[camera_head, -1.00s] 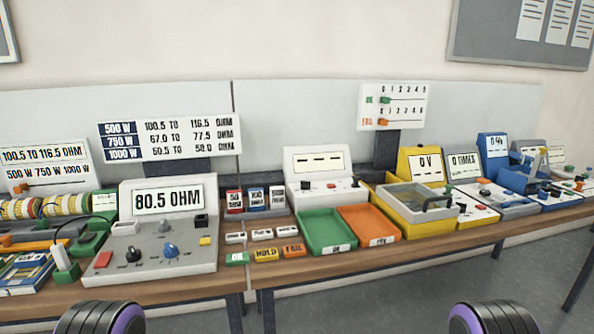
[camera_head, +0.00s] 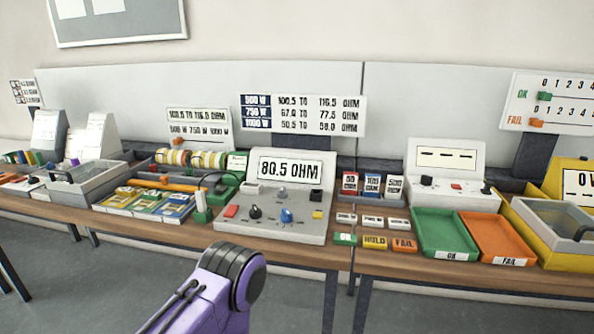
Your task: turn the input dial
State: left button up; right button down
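A grey meter (camera_head: 300,233) stands on the bench near the middle of the view, its display (camera_head: 290,169) reading 80.5 OHM. Its sloped panel has a black dial (camera_head: 255,212), a blue dial (camera_head: 287,215) and a red button (camera_head: 231,211). The dial labels are too small to read, so I cannot tell which one is the input dial. A purple and black link of my arm shows at the bottom, in front of the bench and apart from the meter. Neither gripper is in view.
A green probe stand (camera_head: 203,216) and coloured booklets (camera_head: 150,202) lie left of the meter. Small label blocks (camera_head: 374,242), a green tray (camera_head: 441,229) and an orange tray (camera_head: 499,234) are to its right. Limit boards stand behind. Floor in front is clear.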

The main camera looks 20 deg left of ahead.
aim_at(287, 217)
jog(key=u, duration=1.8)
jog(key=k, duration=0.5)
jog(key=z, duration=2.05)
jog(key=i, duration=1.15)
jog(key=u, duration=1.35)
